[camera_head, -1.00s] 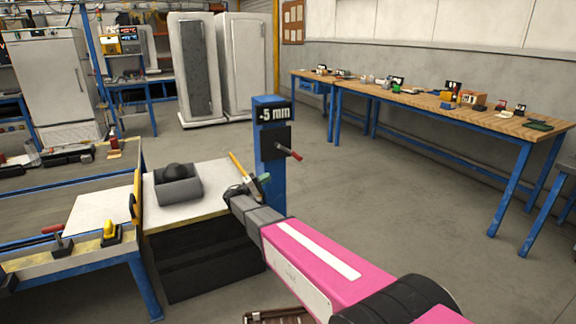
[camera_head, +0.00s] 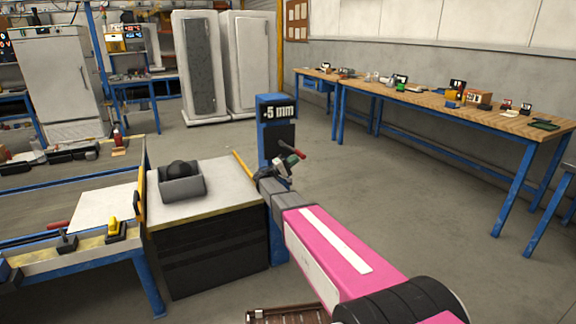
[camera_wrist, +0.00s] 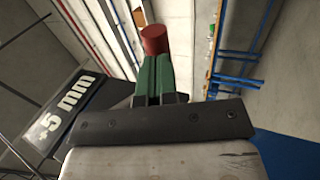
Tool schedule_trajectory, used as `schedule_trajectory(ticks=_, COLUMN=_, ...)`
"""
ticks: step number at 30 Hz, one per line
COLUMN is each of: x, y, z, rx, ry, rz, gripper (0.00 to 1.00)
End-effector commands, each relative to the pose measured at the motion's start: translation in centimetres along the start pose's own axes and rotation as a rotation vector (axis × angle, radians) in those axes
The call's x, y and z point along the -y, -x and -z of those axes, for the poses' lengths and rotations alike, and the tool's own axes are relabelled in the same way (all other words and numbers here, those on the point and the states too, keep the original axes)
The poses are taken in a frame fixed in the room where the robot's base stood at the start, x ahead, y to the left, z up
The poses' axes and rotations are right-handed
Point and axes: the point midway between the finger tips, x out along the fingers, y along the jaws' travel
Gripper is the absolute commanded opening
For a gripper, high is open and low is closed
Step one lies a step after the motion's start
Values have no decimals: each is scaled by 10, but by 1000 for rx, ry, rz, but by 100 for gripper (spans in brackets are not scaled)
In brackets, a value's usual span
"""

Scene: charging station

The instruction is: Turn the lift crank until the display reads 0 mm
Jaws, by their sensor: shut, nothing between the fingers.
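The lift post (camera_head: 276,114) is a blue column with a dark display near its top. The display (camera_head: 277,112) reads 5 mm with a small sign before it; in the wrist view the display (camera_wrist: 70,105) looks like +5 mm. The crank has a red handle (camera_head: 299,152) sticking out from the dark plate on the post. My gripper (camera_head: 291,160) is right at the crank, its green fingers shut and empty. In the wrist view the red handle (camera_wrist: 154,38) shows just beyond the fingertips (camera_wrist: 153,62). I cannot tell whether they touch it.
A bench with a dark cabinet below (camera_head: 215,215) stands left of the post and bears a grey bin (camera_head: 182,188). A blue-framed table (camera_head: 75,258) is at the lower left. A long workbench (camera_head: 440,110) runs along the right wall. The floor between is clear.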

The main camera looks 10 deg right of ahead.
Motion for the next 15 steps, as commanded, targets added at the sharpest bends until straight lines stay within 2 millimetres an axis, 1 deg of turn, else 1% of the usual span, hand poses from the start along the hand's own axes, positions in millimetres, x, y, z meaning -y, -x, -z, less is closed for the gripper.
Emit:
schedule_trajectory(ticks=3, x=0, y=-3, z=0, rx=-1, ry=0, rz=0, gripper=0)
schedule_trajectory(ticks=11, x=0, y=-3, z=0, rx=-1, ry=0, rz=0, gripper=0)
schedule_trajectory(ticks=15, x=-1, y=-12, z=0, rx=0, ry=0, rz=1, gripper=0)
